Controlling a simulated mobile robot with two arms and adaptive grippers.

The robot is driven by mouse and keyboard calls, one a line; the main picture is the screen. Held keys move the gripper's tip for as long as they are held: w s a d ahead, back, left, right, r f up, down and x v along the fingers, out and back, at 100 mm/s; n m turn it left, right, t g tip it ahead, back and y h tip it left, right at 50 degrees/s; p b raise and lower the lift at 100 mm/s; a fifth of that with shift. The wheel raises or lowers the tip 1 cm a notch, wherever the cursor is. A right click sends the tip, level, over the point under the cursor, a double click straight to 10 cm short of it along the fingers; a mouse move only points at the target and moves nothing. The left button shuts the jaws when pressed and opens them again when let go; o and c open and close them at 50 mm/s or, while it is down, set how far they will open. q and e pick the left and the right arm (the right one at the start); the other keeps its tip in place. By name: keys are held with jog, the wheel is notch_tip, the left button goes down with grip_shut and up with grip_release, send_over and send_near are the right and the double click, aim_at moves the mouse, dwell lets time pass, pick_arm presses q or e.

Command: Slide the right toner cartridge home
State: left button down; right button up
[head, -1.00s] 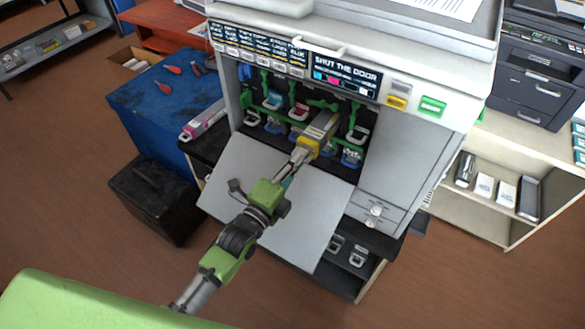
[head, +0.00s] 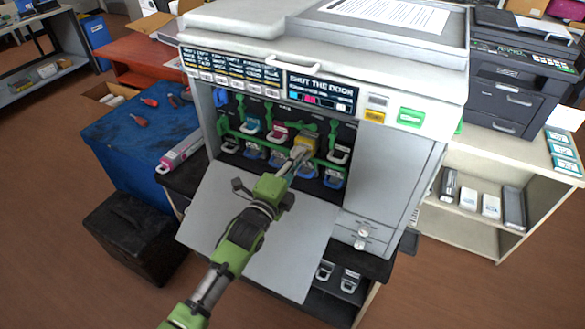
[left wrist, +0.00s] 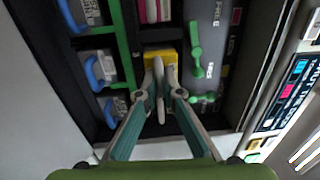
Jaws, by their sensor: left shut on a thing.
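The yellow toner cartridge (head: 307,141) sits in its bay in the open printer (head: 400,170), with its yellow end showing between the magenta cartridge (head: 277,132) on its left and a white-handled one (head: 339,154) on its right. My left gripper (head: 299,154) reaches in over the lowered door and is shut at the cartridge's front. In the left wrist view the gripper's fingers (left wrist: 160,88) come together at the near end of the yellow cartridge (left wrist: 159,56). The fingers hide part of that end. My right gripper is not in view.
The lowered front door (head: 290,255) lies under my left arm. Green levers (left wrist: 196,50) stand close beside the bay, and blue-handled units (head: 333,178) sit below. A loose magenta-ended cartridge (head: 181,151) lies left of the printer. The display (head: 320,88) reads "SHUT THE DOOR".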

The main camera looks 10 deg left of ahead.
pick_arm(q)
jog(key=shift+x, duration=0.75)
jog(key=c, duration=2.1)
grip_release()
jog(key=o, duration=0.4)
jog(key=shift+f, duration=0.2)
jog(key=shift+r, duration=0.15)
